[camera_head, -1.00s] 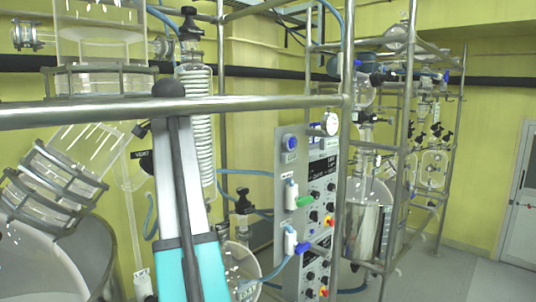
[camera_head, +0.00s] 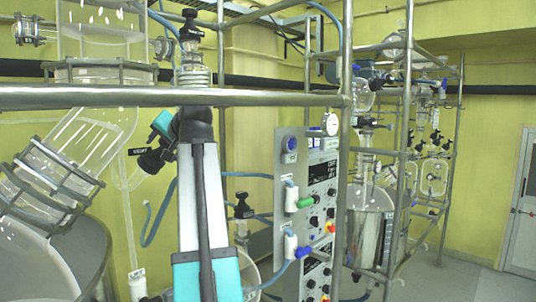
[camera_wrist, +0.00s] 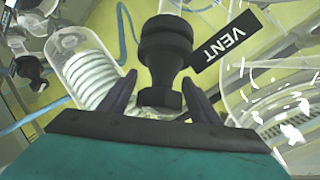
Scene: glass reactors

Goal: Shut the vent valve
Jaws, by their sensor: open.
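The vent valve is a black knob beside a black tag reading VENT (camera_head: 138,151). In the head view the knob (camera_head: 150,162) sits left of my arm, on the glass tubing. In the wrist view the knob (camera_wrist: 166,45) is large and central, with the VENT tag (camera_wrist: 224,40) to its right. My gripper (camera_wrist: 159,82) is open, its two dark fingers on either side of the knob's narrower lower part. Whether the fingers touch the knob cannot be told. In the head view my gripper is partly hidden by my arm; its teal body shows above the knob.
A coiled glass condenser (camera_wrist: 92,75) stands left of the knob in the wrist view. A control panel (camera_head: 310,210) stands right of my arm. A large glass vessel (camera_head: 75,150) is at left.

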